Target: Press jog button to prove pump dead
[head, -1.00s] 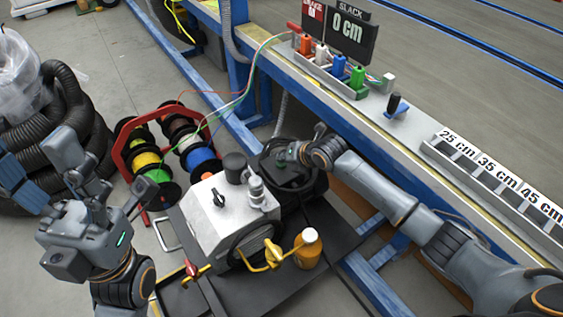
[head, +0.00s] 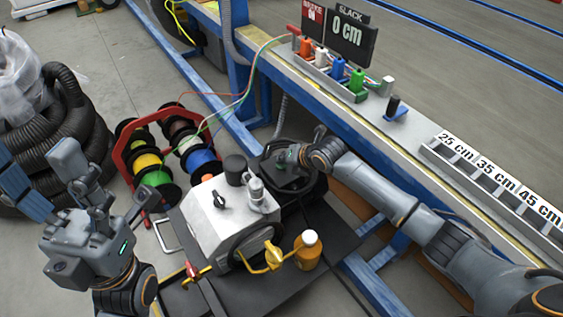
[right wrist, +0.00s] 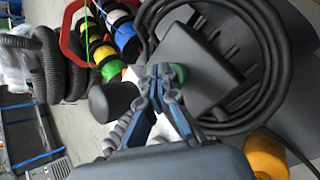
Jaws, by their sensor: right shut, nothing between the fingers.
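The pump unit is a pale metal box (head: 205,203) with a black lever, a dark cap (head: 235,167) and a silver cylinder (head: 256,190) on top. Beside it is a dark box ringed by black cable. A green button (right wrist: 180,72) shows at this box in the right wrist view. My right gripper (head: 294,158) is over the dark box, shut and empty. In the right wrist view its fingertips (right wrist: 160,76) overlap the button's near edge; contact cannot be made out. My left gripper (head: 108,182) is raised at the left with its fingers spread, open and empty.
Cable reels (head: 147,162) in a red frame stand behind the pump. An orange bottle (head: 307,254) and a yellow handle (head: 272,256) are in front of it. The blue-framed bench (head: 405,133) runs along the right with colored connectors and a "0 cm" display (head: 349,35).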

